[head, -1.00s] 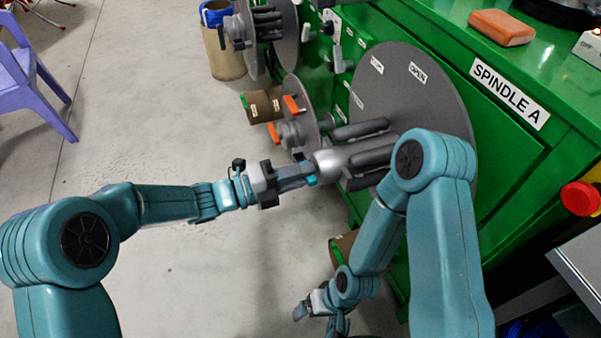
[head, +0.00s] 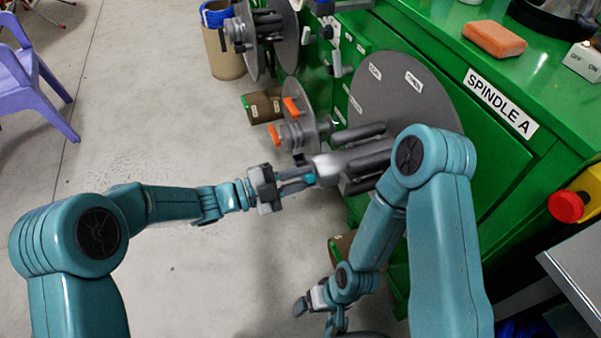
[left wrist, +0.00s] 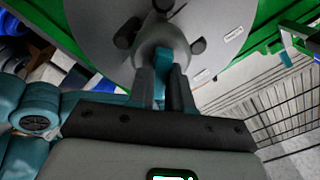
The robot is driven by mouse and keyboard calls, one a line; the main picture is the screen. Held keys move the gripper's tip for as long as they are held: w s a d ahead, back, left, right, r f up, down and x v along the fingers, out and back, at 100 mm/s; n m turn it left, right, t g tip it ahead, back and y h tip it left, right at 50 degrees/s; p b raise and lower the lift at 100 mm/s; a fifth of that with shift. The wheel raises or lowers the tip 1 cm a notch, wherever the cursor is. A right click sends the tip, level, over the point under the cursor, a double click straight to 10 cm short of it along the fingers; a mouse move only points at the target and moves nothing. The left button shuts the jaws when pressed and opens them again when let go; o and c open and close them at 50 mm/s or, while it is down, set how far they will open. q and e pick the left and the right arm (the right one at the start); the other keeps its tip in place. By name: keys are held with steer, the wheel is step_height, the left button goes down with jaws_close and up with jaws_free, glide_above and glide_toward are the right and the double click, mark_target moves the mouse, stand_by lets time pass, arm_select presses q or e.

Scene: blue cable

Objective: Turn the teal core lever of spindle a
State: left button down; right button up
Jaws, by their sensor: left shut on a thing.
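The spindle a disc (head: 400,105) is a large grey plate on the green cabinet, with grey bars around a pale central hub (head: 327,168). The teal core lever (head: 311,179) sticks out at the hub's end. My left gripper (head: 298,184) reaches it from the left and is shut on it. In the left wrist view the lever (left wrist: 164,64) stands between the two fingers of my left gripper (left wrist: 164,85), in front of the hub (left wrist: 160,38). My right gripper (head: 308,304) hangs low beside the cabinet, away from the lever; its jaws are too small to read.
The green cabinet (head: 455,40) bears an orange block (head: 494,39). A red button (head: 566,206) is at right.

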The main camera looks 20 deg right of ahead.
arm_select(q)
steer(key=shift+w+n+p, duration=0.15)
steer(key=shift+n+p, duration=2.1)
steer(key=shift+n, duration=2.85)
steer(key=c, duration=1)
jaws_free()
steer(key=shift+c, duration=0.2)
steer(key=a+p, duration=0.1)
steer(key=a, duration=1.5)
steer(key=shift+s+a+p, duration=0.2)
steer(key=shift+s+p, duration=0.05)
steer(key=shift+p, duration=0.05)
